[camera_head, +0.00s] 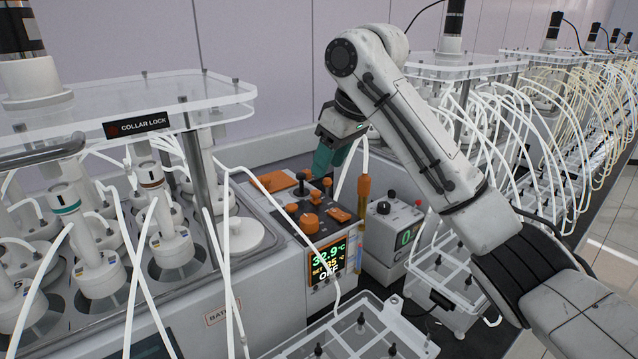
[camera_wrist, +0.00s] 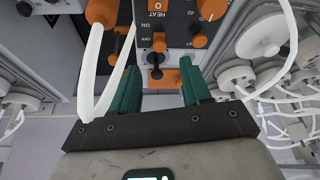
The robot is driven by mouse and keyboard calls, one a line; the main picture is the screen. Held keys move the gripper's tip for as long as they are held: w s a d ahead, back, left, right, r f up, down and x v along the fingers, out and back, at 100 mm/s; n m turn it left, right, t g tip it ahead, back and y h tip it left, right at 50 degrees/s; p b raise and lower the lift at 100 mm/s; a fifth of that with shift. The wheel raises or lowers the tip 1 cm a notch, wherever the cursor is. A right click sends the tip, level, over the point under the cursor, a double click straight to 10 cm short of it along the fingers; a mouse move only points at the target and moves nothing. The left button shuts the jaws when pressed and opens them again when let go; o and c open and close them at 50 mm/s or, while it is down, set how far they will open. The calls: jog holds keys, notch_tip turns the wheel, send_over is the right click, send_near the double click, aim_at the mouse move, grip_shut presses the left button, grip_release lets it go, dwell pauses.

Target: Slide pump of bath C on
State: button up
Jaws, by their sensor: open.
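The control unit of a bath (camera_head: 300,228) stands in the middle of the head view, with orange knobs and a lit display reading 32.9 °C and OFF. The bath's letter is not readable. My gripper (camera_head: 326,162) is above the back part of its panel, green fingers pointing down. In the wrist view my gripper (camera_wrist: 162,82) is open and empty. A black lever (camera_wrist: 156,66) on the panel appears between and just beyond the fingertips, near ON and OFF marks and the word HEAT. I cannot read a pump label or tell whether the fingers touch the lever.
White hoses pass close by. A clear lid frame with a COLLAR LOCK sign (camera_head: 138,126) is at left. Clear trays (camera_head: 350,335) lie in front.

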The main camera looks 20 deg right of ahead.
aim_at(316, 191)
jog(key=x, duration=0.6)
jog(key=shift+w+a+f+p, duration=0.1)
jog(key=shift+w+f+p, duration=0.05)
jog(key=shift+f+p, duration=0.2)
jog(key=shift+c, duration=0.3)
grip_shut()
